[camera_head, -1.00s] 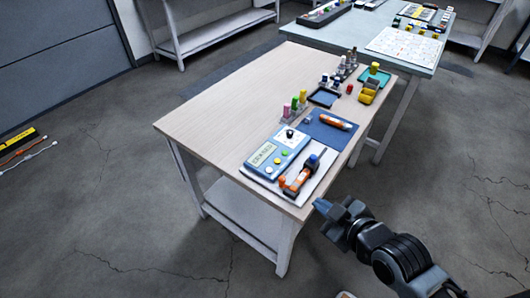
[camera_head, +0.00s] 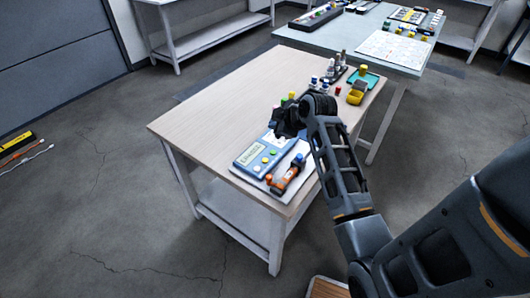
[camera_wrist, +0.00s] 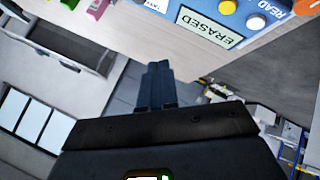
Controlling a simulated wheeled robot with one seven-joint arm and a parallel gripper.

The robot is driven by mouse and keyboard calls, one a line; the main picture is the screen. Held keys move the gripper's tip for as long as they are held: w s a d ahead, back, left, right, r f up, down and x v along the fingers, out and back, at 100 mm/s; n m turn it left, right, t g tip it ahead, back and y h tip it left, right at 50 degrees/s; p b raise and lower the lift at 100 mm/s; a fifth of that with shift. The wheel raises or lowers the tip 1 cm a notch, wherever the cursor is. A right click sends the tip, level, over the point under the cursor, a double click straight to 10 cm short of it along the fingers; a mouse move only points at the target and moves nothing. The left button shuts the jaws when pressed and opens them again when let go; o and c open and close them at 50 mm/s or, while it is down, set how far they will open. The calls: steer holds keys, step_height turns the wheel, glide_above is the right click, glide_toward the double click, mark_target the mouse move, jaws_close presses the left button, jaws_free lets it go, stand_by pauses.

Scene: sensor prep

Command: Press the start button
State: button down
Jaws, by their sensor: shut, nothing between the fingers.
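A light blue device (camera_head: 247,169) with a display and several coloured buttons lies near the table's front right corner. In the wrist view the device (camera_wrist: 180,7) is at the top edge, its display (camera_wrist: 208,28) reading "ERASED" upside down. A yellow button (camera_wrist: 227,6) and a whitish button (camera_wrist: 256,21) near the word "READ" show there. No label reading "start" is legible. My gripper (camera_head: 285,130) is shut and empty above the device's far end, hiding part of it. In the wrist view its fingertips (camera_wrist: 158,67) point past the table edge, apart from the buttons.
An orange-and-black tool (camera_head: 287,175) lies on a white board beside the device. A yellow item (camera_head: 356,94), a teal tray (camera_head: 368,80) and several small bottles stand farther back. The table's left half (camera_head: 215,120) is clear. A second table (camera_head: 335,45) stands behind.

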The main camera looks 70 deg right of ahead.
mark_target(274, 154)
steer(key=shift+w, duration=0.1)
stand_by(0.3)
step_height(274, 154, down, 9)
steer(key=b, duration=0.6)
steer(key=shift+r+b, duration=0.15)
steer(key=shift+b, duration=0.15)
stand_by(1.7)
steer(key=shift+f, duration=0.4)
steer(key=shift+f+b, duration=0.4)
stand_by(0.5)
steer(key=shift+r, duration=0.15)
stand_by(0.3)
steer(key=shift+r+p, duration=0.7)
steer(key=shift+p, duration=0.1)
